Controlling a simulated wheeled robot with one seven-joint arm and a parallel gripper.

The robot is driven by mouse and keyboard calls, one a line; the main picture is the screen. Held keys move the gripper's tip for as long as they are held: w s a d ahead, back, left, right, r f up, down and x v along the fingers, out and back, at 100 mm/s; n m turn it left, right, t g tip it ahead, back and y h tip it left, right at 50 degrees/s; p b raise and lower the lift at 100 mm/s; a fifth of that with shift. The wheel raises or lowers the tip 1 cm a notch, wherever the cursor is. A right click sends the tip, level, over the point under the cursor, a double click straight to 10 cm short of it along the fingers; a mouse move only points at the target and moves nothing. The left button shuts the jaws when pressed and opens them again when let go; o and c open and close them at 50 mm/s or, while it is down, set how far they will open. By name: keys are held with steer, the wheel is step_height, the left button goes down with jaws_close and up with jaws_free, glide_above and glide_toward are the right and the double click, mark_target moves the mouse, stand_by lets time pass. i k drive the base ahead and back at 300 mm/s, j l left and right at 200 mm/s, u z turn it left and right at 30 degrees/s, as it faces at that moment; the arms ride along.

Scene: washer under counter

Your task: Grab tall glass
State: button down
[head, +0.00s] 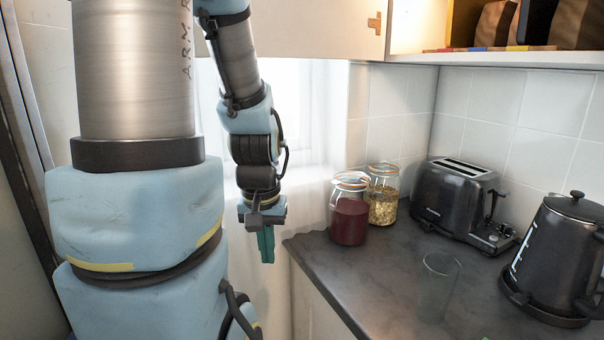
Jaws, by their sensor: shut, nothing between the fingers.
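The tall glass (436,286) is clear and stands upright on the dark counter, near its front edge, at the lower right of the head view. My gripper (266,246) hangs pointing down to the left of the counter's corner, with teal fingers shut and empty. It is well to the left of the glass and apart from it. The gap between the fingers is too small to see at this angle.
Two lidded jars, one red (349,212) and one with grains (383,196), stand behind the glass to the left. A black toaster (452,203) is behind it and a black kettle (560,255) to its right. The grey counter (375,275) is clear left of the glass. An open shelf (440,40) hangs above.

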mark_target(436, 290)
steer(key=k+u, duration=0.7)
steer(key=k, duration=0.2)
steer(key=k+j+u, duration=0.2)
steer(key=k+u, duration=0.15)
steer(key=k, duration=0.1)
